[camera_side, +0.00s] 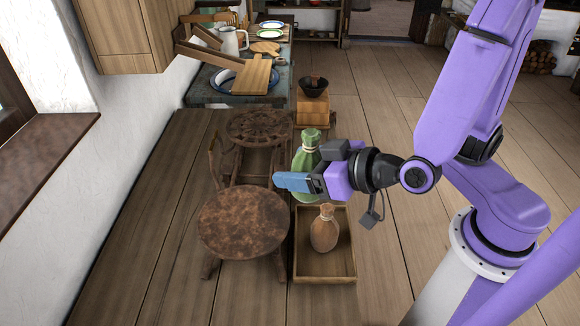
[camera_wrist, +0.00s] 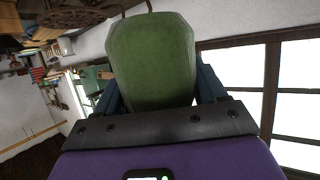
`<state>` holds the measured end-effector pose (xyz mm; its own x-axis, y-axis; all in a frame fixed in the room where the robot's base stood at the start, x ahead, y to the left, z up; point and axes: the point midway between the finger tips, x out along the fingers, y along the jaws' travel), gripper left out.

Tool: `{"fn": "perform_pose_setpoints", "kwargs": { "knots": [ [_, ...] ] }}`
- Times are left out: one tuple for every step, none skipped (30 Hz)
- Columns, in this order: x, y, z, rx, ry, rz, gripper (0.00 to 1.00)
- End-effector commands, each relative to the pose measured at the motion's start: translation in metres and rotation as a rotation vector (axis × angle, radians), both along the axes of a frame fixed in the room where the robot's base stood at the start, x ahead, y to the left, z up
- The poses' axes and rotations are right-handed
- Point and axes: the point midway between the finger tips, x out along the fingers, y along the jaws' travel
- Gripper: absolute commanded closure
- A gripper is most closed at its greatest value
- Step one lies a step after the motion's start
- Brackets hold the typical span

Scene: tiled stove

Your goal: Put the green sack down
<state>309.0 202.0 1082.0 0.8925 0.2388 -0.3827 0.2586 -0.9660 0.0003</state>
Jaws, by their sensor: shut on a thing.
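The green sack (camera_side: 309,155) is upright with a tied neck in the side view, behind the blue fingers of my gripper (camera_side: 292,182). In the wrist view the green sack (camera_wrist: 153,60) fills the space between the two fingers of my gripper (camera_wrist: 160,98), which is shut on it. The sack appears above or at the back end of a wooden crate (camera_side: 350,262); I cannot tell whether its base touches anything. A brown sack (camera_side: 324,232) stands in the crate, in front of the green one.
A wooden box (camera_side: 312,112) with a dark bowl (camera_side: 313,86) is farther back. The floor (camera_side: 385,255) right of the crate is clear.

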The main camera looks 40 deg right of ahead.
Motion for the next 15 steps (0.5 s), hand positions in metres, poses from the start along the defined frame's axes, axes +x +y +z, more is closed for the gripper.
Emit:
{"fn": "perform_pose_setpoints", "kwargs": {
  "knots": [
    [-0.001, -0.001, 0.001, 0.002, -0.001, -0.002, 0.68],
    [0.0, -0.002, 0.001, 0.002, -0.001, -0.004, 0.68],
    [0.002, -0.003, 0.001, 0.001, -0.001, -0.009, 0.68],
    [0.004, -0.005, 0.0, 0.0, -0.001, -0.015, 0.68],
    [0.008, -0.006, 0.0, 0.0, -0.001, -0.022, 0.68],
    [0.014, -0.01, -0.002, 0.0, -0.001, -0.035, 0.68],
    [0.02, -0.012, -0.003, -0.001, -0.001, -0.047, 0.68],
    [0.027, -0.016, -0.005, -0.001, 0.0, -0.061, 0.68],
    [0.038, -0.022, -0.008, -0.002, -0.001, -0.081, 0.68],
    [0.046, -0.026, -0.011, -0.004, 0.0, -0.095, 0.68],
    [0.055, -0.032, -0.014, -0.004, 0.001, -0.111, 0.68],
    [0.068, -0.04, -0.019, -0.005, 0.001, -0.132, 0.68],
    [0.077, -0.047, -0.023, -0.005, 0.001, -0.147, 0.68],
    [0.086, -0.055, -0.027, -0.006, 0.001, -0.162, 0.68],
    [0.097, -0.066, -0.033, -0.007, 0.002, -0.182, 0.68]
  ]
}}
